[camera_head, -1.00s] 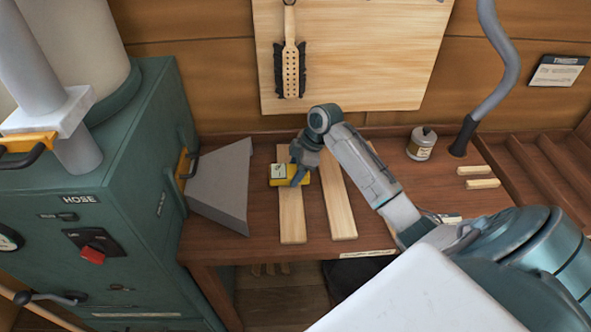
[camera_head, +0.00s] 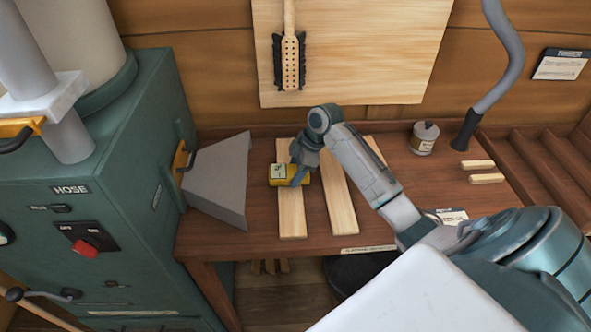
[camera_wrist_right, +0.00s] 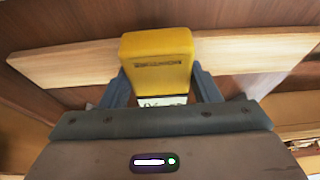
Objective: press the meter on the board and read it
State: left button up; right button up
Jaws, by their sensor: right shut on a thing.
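The yellow meter (camera_head: 280,180) is at the left pale board (camera_head: 291,214) on the bench. A small pale display shows on its top, too small to read. My right gripper (camera_head: 300,172) is shut on the meter. In the right wrist view the meter (camera_wrist_right: 157,62) sits between the two blue-grey fingers of my right gripper (camera_wrist_right: 163,88), with the board (camera_wrist_right: 75,62) just beyond it. Whether the meter touches the board is hard to tell. My left gripper is out of view.
A second board (camera_head: 336,200) lies to the right on the bench (camera_head: 390,160). A grey metal hood (camera_head: 220,180) stands close on the left, beside the green cabinet (camera_head: 125,170). A small jar (camera_head: 423,139) and two wood pieces (camera_head: 486,178) are on the right.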

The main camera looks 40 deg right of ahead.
jog(key=shift+f, duration=0.4)
jog(key=shift+s+f, duration=0.15)
jog(key=shift+f, duration=0.05)
dwell(2.6)
jog(key=r+p, duration=0.8)
jog(key=shift+w+r, duration=0.2)
jog(key=shift+f, duration=0.1)
dwell(1.1)
